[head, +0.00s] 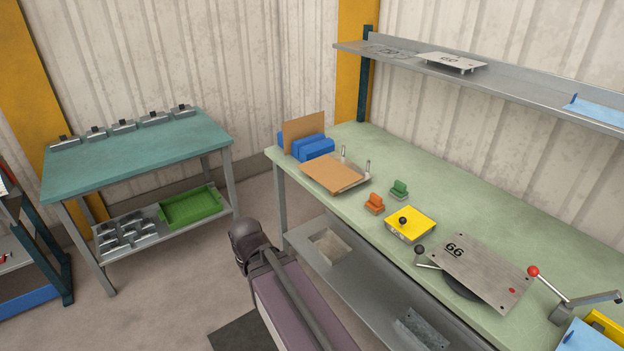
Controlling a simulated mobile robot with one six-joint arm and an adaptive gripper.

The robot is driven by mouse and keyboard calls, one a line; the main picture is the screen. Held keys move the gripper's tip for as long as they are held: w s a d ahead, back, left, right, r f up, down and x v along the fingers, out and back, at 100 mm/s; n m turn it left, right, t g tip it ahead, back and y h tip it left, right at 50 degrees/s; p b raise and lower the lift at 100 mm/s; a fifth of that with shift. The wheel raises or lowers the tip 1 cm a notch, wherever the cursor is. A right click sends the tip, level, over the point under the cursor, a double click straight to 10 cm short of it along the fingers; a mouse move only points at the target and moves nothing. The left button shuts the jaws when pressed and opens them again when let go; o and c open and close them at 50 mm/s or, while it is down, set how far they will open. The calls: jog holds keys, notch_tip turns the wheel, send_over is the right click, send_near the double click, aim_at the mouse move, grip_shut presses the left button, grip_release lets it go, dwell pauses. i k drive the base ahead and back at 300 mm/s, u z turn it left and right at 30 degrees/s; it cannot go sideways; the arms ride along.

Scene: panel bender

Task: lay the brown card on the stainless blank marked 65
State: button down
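One brown card (335,172) lies flat on the far left part of the green bench. A grey metal edge shows beneath it, beside two upright pins; any mark there is hidden. Another brown sheet (303,129) stands upright among blue blocks (314,148) just behind. I cannot read a 65 anywhere. A metal plate marked 66 (478,270) lies on a dark round support at the right. Part of my arm rises from the bottom, left of the bench; no gripper fingers can be made out.
On the green bench (458,214) stand an orange block (374,203), a green block (399,189), a yellow box with a black knob (410,224) and a red-knobbed lever (575,300). A wall shelf (500,84) holds plates. A teal table (135,150) stands left, with floor between.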

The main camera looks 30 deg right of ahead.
aim_at(334, 177)
jog(key=i, duration=0.95)
